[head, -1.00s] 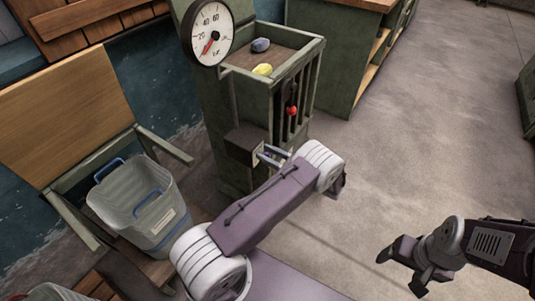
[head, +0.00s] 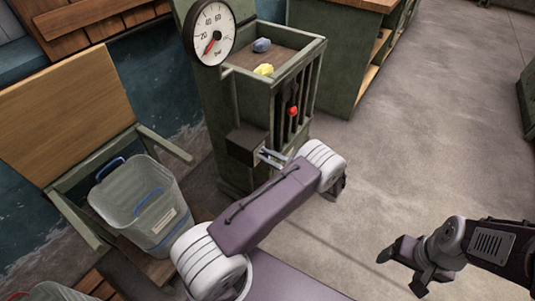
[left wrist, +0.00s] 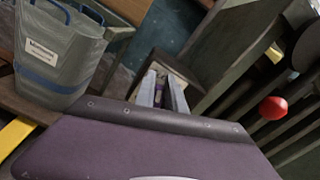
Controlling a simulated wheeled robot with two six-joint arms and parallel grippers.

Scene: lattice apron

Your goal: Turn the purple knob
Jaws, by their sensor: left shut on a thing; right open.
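The purple knob (left wrist: 159,91) shows as a small purple piece between the two fingers of my left gripper (left wrist: 161,84) in the left wrist view. It sits on the front of a dark box (head: 243,147) on the green post below the gauge. In the head view my left gripper (head: 268,157) reaches that box, and its fingers hide the knob. My left gripper is shut on the knob. The round white gauge (head: 214,33) above has a red needle pointing to the lower left. My right gripper (head: 402,266) is open and empty over the floor at the lower right.
A slatted green cabinet (head: 318,70) with a red ball-ended lever (head: 293,111) stands right beside the box. Blue (head: 262,45) and yellow (head: 264,69) lumps lie on its top. A clear bin (head: 133,205) with blue handles stands left. Floor on the right is clear.

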